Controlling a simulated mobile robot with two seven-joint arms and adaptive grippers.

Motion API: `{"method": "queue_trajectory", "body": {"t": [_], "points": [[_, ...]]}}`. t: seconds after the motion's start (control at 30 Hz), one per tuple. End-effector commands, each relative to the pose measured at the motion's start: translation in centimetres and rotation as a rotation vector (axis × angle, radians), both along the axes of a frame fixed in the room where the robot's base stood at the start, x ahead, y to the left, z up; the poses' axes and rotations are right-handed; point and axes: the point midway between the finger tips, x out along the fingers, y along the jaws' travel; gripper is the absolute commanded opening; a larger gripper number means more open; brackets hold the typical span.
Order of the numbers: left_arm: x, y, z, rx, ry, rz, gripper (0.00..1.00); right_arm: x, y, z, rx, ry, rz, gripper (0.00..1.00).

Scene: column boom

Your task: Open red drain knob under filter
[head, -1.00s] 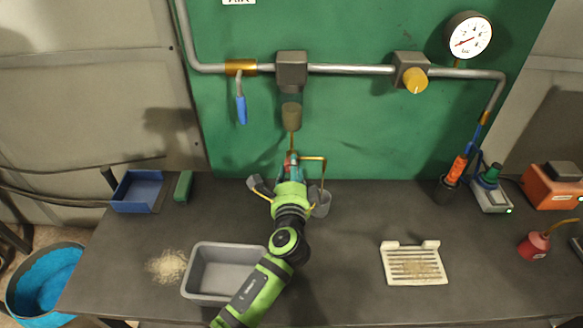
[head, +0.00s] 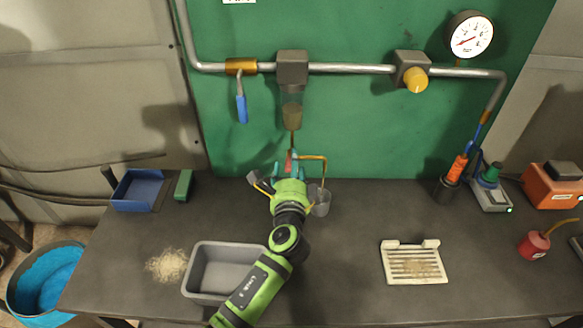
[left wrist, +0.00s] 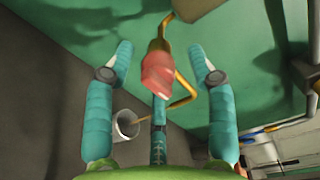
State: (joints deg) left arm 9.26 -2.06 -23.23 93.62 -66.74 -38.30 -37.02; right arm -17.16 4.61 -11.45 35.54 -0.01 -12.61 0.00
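The red drain knob (head: 289,160) sits below the clear filter bowl (head: 291,112), which holds murky brown liquid. In the left wrist view the red knob (left wrist: 160,75) shows in the middle, on a brass fitting. My left gripper (head: 289,168) is at the knob from below. Its teal fingers (left wrist: 162,58) stand apart on both sides of the knob with visible gaps, so it is open and not gripping. A brass drain tube (head: 313,157) bends right and down toward a grey cup (head: 321,204). My right gripper is not in view.
A grey bin (head: 225,270), a pile of shavings (head: 167,265) and a white slotted tray (head: 414,262) are on the bench. A blue-handled valve (head: 241,108), a yellow knob (head: 415,80) and a gauge (head: 470,36) are on the pipe above.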

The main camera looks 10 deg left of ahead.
Motion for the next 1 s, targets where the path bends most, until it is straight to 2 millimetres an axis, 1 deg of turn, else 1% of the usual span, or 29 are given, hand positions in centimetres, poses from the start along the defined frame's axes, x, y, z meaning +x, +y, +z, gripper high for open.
{"method": "queue_trajectory", "body": {"t": [0.13,0.23,0.37,0.5,0.6,0.7,0.83,1.0], "points": [[-0.4,-0.2,-0.2,-0.003,0.005,-0.002,0.56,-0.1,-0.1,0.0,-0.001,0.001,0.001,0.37],[-1.6,-0.4,-0.3,-0.004,0.005,-0.003,0.56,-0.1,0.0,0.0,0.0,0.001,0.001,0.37],[-4.1,-0.9,-0.2,-0.004,0.006,-0.002,0.56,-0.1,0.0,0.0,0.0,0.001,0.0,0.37],[-7.1,-1.4,0.1,-0.003,0.005,-0.001,0.56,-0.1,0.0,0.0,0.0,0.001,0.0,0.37],[-9.0,-1.8,0.3,-0.003,0.004,-0.001,0.56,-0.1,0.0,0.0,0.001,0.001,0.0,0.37],[-10.4,-2.0,0.3,-0.002,0.003,0.0,0.56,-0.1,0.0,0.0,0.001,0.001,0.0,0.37],[-11.4,-2.2,0.5,-0.001,0.001,-0.001,0.56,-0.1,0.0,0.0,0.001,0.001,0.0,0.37],[-11.7,-2.3,0.5,0.0,0.0,0.001,0.56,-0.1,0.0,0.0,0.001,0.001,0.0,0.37]]}}
